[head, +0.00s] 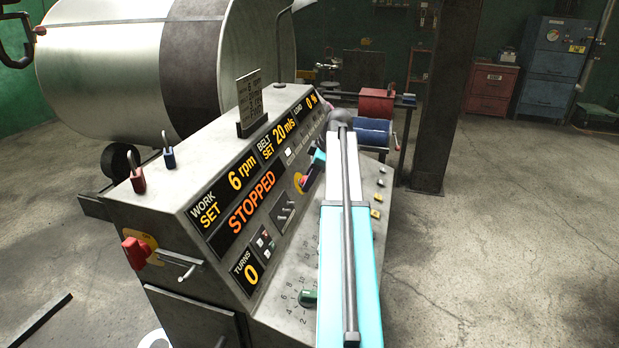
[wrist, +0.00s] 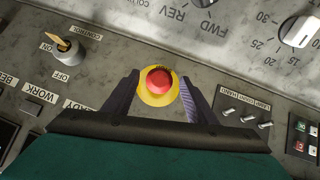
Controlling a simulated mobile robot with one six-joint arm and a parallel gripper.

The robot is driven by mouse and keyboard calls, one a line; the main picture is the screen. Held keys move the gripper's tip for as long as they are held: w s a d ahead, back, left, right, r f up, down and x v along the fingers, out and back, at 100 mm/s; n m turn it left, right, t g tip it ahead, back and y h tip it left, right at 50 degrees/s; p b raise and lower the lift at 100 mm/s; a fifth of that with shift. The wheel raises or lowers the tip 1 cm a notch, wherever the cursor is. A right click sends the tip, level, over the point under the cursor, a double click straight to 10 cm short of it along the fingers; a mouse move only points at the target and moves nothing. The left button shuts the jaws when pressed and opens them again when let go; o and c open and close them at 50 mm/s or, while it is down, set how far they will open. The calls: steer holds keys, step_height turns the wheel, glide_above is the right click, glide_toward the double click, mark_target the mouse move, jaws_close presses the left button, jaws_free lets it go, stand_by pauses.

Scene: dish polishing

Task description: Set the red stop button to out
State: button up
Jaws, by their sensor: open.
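The red stop button (wrist: 159,80) is a round red mushroom cap on a yellow ring, in the middle of the wrist view. In the head view the red stop button (head: 304,181) shows on the panel's sloped face, partly behind my arm. My gripper (wrist: 160,78) is open, with one dark finger on each side of the button in the wrist view. No clear contact between the fingers and the cap shows. In the head view my gripper (head: 316,160) is at the button, mostly hidden by my arm. Whether the button is in or out cannot be told.
The grey control console (head: 165,200) carries a display reading STOPPED. Toggle switches (wrist: 245,118) are right of the button in the wrist view, a yellow-handled selector (wrist: 62,45) left, and a white dial (wrist: 297,31) at upper right. A dark pillar (head: 447,95) stands behind.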

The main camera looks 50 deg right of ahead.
jaws_close()
steer(key=shift+s+d+r, duration=0.25)
steer(key=shift+s+d, duration=0.05)
steer(key=shift+s, duration=0.25)
jaws_free()
steer(key=shift+s+r, duration=0.1)
steer(key=shift+r, duration=0.1)
steer(key=b+v, duration=0.3)
steer(key=v, duration=1)
steer(key=shift+r, duration=0.25)
